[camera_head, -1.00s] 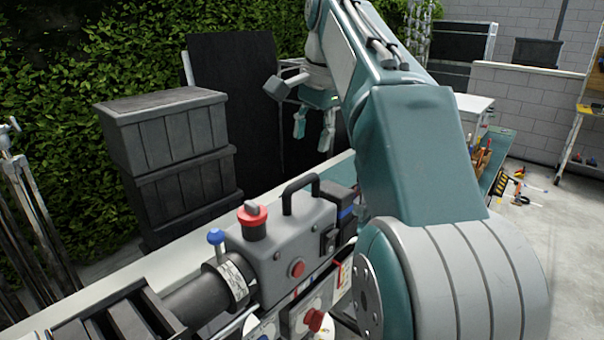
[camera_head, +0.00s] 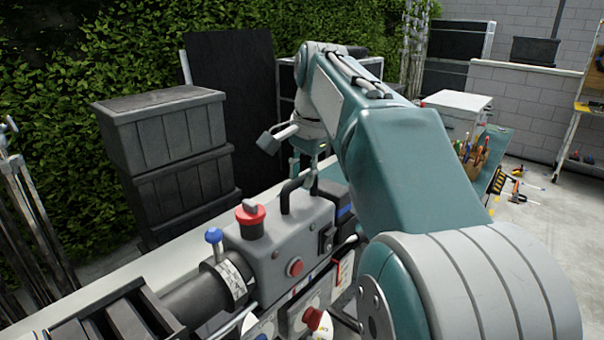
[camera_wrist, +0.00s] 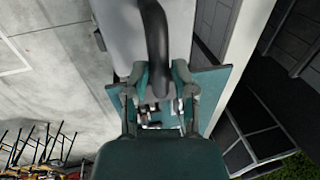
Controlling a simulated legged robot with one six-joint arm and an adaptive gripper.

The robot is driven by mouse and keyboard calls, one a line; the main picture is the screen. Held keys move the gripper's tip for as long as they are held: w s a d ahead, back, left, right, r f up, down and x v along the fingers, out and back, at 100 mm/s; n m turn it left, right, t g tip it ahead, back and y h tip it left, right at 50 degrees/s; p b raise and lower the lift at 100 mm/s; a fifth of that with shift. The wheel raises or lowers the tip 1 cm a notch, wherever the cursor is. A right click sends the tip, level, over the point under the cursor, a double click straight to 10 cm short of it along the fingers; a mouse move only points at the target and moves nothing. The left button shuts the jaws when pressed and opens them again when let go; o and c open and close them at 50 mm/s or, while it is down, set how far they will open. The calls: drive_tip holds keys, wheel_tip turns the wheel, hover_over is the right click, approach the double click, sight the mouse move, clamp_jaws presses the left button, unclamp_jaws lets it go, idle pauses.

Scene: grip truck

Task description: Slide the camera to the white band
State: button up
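The camera is a grey box (camera_head: 275,250) with a red knob on top, a red button on its side and a black carry handle (camera_head: 287,196). A dark cylinder (camera_head: 190,300) extends from its left end. A white marked band (camera_head: 233,279) wraps the dark collar at that end. My gripper (camera_head: 303,172) is at the handle, pointing down. In the wrist view my gripper (camera_wrist: 158,82) has its fingers apart, with the dark handle (camera_wrist: 157,40) showing between them. I cannot tell whether the fingers touch it. The handle's far end is partly hidden by the gripper.
A pale ledge (camera_head: 185,255) runs behind the camera. Stacked dark crates (camera_head: 165,140) and a black panel (camera_head: 232,90) stand behind it, before a hedge. A white cabinet (camera_head: 458,105) and a tool holder (camera_head: 472,165) are at the right. My arm covers the centre right.

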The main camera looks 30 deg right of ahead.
clamp_jaws()
drive_tip(key=shift+w+d, duration=0.25)
drive_tip(key=shift+d, duration=0.35)
drive_tip(key=shift+w+d, duration=0.2)
drive_tip(key=shift+d, duration=0.4)
drive_tip(key=o, duration=0.7)
unclamp_jaws()
drive_tip(key=shift+o, duration=0.2)
drive_tip(key=shift+a, duration=0.1)
wheel_tip(320, 180, up, 12)
drive_tip(key=s, duration=0.2)
drive_tip(key=shift+d+f, duration=0.2)
drive_tip(key=shift+d, duration=0.15)
drive_tip(key=shift+s, duration=0.1)
